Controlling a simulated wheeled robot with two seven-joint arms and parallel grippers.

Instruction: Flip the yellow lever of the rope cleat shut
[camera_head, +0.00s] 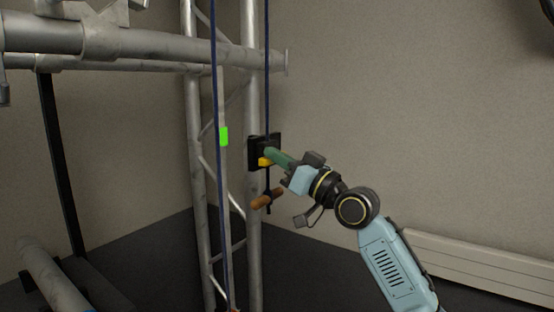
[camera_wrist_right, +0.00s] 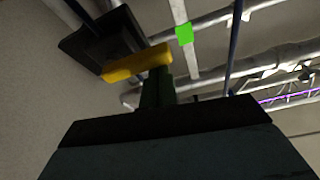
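The rope cleat is a black block (camera_head: 254,153) on the upright truss tube, with a dark blue rope running down to it. Its yellow lever (camera_head: 264,162) shows low on the block, partly behind my right gripper. In the right wrist view the yellow lever (camera_wrist_right: 135,63) sticks out sideways from the black cleat (camera_wrist_right: 95,42). My right gripper (camera_head: 270,152) reaches in from the right. Its green fingers look shut together, with tips (camera_wrist_right: 158,78) at or very near the lever; contact is unclear. I see nothing held in them. My left gripper is not in view.
A brown wooden handle (camera_head: 267,199) hangs just below the cleat. A second blue rope (camera_head: 215,105) runs down left of it, beside a bright green marker (camera_head: 224,136). Thick horizontal truss tubes (camera_head: 130,47) fill the upper left. The space before the right wall is free.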

